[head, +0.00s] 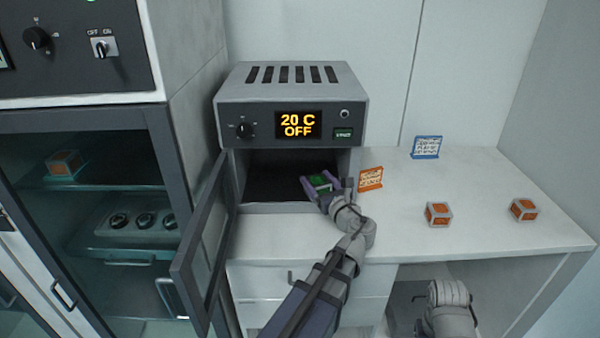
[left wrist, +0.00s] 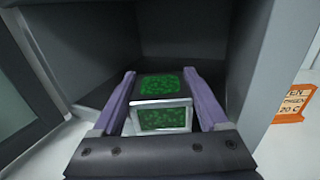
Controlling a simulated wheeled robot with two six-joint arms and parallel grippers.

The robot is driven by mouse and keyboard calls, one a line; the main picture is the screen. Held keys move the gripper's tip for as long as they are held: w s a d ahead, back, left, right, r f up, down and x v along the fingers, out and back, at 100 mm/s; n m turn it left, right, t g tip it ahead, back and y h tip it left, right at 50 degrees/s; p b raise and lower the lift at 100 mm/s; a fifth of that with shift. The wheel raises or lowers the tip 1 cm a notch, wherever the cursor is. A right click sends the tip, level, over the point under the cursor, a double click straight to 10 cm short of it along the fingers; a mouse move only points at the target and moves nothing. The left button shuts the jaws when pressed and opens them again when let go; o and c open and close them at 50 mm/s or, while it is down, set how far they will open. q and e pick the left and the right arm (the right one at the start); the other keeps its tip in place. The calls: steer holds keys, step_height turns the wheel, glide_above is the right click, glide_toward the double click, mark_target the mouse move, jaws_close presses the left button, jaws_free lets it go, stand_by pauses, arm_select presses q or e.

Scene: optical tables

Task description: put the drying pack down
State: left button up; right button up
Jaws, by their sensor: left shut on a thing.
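The drying pack (head: 320,182) is a small block with green faces and a pale frame. It also shows in the left wrist view (left wrist: 162,118), between the two purple fingers. My left gripper (head: 317,186) is shut on it at the mouth of the oven (head: 292,88). The oven's door (head: 205,245) stands open to the left, and its dark chamber (head: 265,178) looks empty apart from the pack at its opening. I cannot tell whether the pack touches the chamber floor. My right gripper is not in view.
The oven display reads 20 C, OFF. An orange sign (head: 371,179) and a blue sign (head: 426,147) stand on the table (head: 470,190). Two orange packs (head: 438,214) (head: 523,209) lie to the right. A glass-fronted cabinet (head: 82,120) at left holds another orange pack (head: 65,164).

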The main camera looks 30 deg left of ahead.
arm_select(q)
steer(key=x, duration=0.9)
steer(key=shift+w+a, duration=0.25)
steer(key=shift+w, duration=0.05)
steer(key=f+b, duration=0.3)
steer(key=shift+w+a+f+b, duration=0.2)
steer(key=shift+a+f+b, duration=0.15)
steer(key=shift+f, duration=0.05)
steer(key=shift+r, duration=0.15)
steer(key=o, duration=1)
steer(key=shift+f, duration=0.2)
steer(key=o, duration=0.4)
steer(key=shift+r, duration=0.1)
